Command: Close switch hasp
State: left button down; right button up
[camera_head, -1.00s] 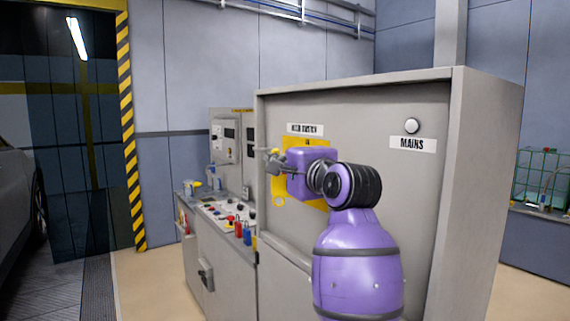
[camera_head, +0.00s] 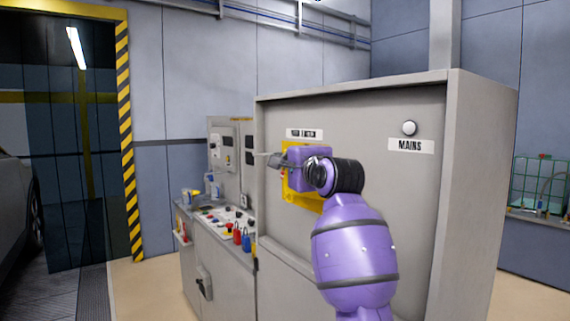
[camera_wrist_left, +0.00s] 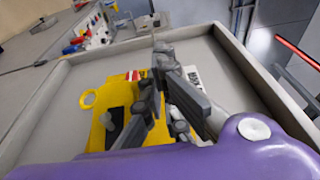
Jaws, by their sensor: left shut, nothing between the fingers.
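The yellow switch plate (camera_head: 308,203) is on the grey cabinet front under a small white label, mostly hidden behind my arm in the head view. In the left wrist view the yellow plate (camera_wrist_left: 97,138) lies below and left of my fingers, with a yellow ring tab (camera_wrist_left: 88,98) at its left edge and a grey round part (camera_wrist_left: 112,118) on it. I cannot tell the hasp's exact position. My left gripper (camera_head: 276,160) is shut and empty, in front of the plate's upper left; its fingers also show in the wrist view (camera_wrist_left: 158,62). My right gripper is out of view.
The cabinet (camera_head: 410,215) has a raised rim around its front, a MAINS label (camera_head: 411,146) and a white round knob (camera_head: 409,128). A bench (camera_head: 222,250) with red and blue padlock-like items stands to the left. A car is at the far left.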

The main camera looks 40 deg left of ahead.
pick_arm(q)
jog(key=shift+w, duration=1.35)
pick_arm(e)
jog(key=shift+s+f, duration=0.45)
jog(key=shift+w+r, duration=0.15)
